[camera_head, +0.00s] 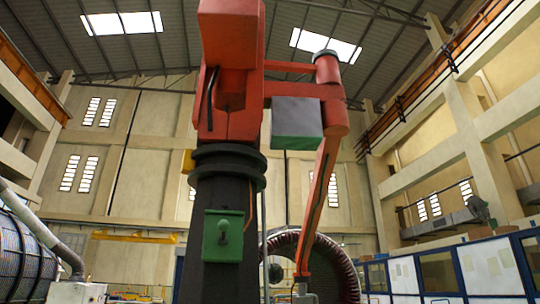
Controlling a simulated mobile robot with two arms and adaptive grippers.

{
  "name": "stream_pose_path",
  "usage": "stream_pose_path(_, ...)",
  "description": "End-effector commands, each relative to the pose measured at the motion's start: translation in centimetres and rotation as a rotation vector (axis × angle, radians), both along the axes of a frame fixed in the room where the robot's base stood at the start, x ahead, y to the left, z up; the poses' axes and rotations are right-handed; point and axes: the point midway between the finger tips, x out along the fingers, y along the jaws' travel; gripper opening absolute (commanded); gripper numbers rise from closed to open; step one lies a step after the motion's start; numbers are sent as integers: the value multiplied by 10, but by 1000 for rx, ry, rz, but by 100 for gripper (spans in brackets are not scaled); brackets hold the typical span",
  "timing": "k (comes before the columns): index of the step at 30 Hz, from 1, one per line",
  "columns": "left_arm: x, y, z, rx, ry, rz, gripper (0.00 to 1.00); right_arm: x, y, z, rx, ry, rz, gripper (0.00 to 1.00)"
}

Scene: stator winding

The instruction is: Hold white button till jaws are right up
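A large red machine (230,90) stands on a dark column (207,275) in the middle of the head view. A green box (214,250) on the column's front carries a pale round knob (223,226); I cannot tell whether this is the white button. A red-orange link (318,190) hangs from the machine's right arm down to a small grey part (303,291) at the bottom edge. No jaws can be made out clearly. Neither of my grippers is in view.
A large ring-shaped stator (335,265) stands behind the column, partly hidden. A dark ribbed cylinder (22,262) and a grey pipe (42,232) are at the left. Blue-framed panels (490,265) line the right. The hall's far wall (140,185) lies behind.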

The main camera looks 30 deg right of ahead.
Motion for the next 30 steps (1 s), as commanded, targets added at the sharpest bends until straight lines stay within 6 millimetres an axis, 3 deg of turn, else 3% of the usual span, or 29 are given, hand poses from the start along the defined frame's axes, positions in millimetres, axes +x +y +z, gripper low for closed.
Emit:
stream_pose_path(9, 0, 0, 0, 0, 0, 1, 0, 0, 0, 0, 0, 0, 0, 48)
stream_pose_path(15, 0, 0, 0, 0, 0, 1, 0, 0, 0, 0, 0, 0, 0, 0)
stream_pose_path(30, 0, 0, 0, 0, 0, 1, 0, 0, 0, 0, 0, 0, 0, 0)
